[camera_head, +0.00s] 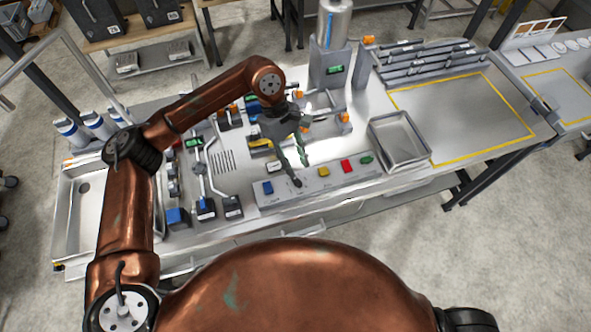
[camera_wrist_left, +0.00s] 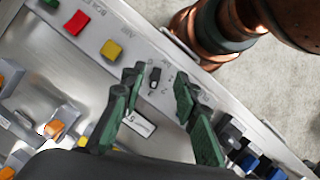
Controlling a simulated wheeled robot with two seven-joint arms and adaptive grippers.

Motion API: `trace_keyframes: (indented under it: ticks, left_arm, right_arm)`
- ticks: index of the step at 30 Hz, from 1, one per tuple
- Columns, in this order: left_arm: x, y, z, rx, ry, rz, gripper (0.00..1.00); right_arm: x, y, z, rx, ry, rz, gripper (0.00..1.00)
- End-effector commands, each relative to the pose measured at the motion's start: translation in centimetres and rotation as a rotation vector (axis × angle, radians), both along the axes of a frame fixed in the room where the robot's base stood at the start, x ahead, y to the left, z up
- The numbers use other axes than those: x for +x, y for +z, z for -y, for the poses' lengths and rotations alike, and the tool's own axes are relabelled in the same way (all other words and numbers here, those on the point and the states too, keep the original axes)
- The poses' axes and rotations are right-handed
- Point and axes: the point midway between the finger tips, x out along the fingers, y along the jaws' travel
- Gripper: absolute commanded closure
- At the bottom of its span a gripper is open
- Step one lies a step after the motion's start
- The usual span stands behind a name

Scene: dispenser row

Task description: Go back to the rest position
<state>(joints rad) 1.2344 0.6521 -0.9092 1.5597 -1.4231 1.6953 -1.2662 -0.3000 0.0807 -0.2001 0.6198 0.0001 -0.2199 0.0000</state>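My left gripper (camera_head: 301,173) is over the control panel (camera_head: 330,184) at the front of the steel bench, its fingers pointing down. The left wrist view shows its two green fingers (camera_wrist_left: 158,80) spread apart with nothing gripped. A small black switch (camera_wrist_left: 154,77) on the panel appears between the fingertips in that view; I cannot tell the height of the tips above it. My left arm (camera_head: 128,205) reaches up and over the bench from the left. My right gripper is not in view.
A metal tray (camera_head: 399,140) stands to the right. A tall steel dispenser (camera_head: 328,70) stands behind. Pipes and valves crowd the left; the yellow-outlined area (camera_head: 465,108) is clear.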

Motion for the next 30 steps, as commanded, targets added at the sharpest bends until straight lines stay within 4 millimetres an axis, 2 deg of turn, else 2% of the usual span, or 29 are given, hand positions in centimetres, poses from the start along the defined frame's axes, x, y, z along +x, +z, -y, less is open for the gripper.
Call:
trace_keyframes:
  ticks: [6, 24, 26, 30]
  left_arm:
    - [0.0, 1.7, -0.1, 0.002, 0.001, 0.0, 0.72]
    - [0.0, 2.0, 0.0, 0.001, 0.001, 0.0, 0.72]
    - [0.0, 2.8, 0.0, 0.002, 0.001, 0.003, 0.72]
    - [-0.2, 6.5, 0.0, 0.001, 0.001, 0.013, 0.72]
  right_arm:
    - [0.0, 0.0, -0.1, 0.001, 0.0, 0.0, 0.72]
    - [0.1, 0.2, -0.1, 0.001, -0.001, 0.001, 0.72]
    - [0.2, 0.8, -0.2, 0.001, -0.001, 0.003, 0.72]
    - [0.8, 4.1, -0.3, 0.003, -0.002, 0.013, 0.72]
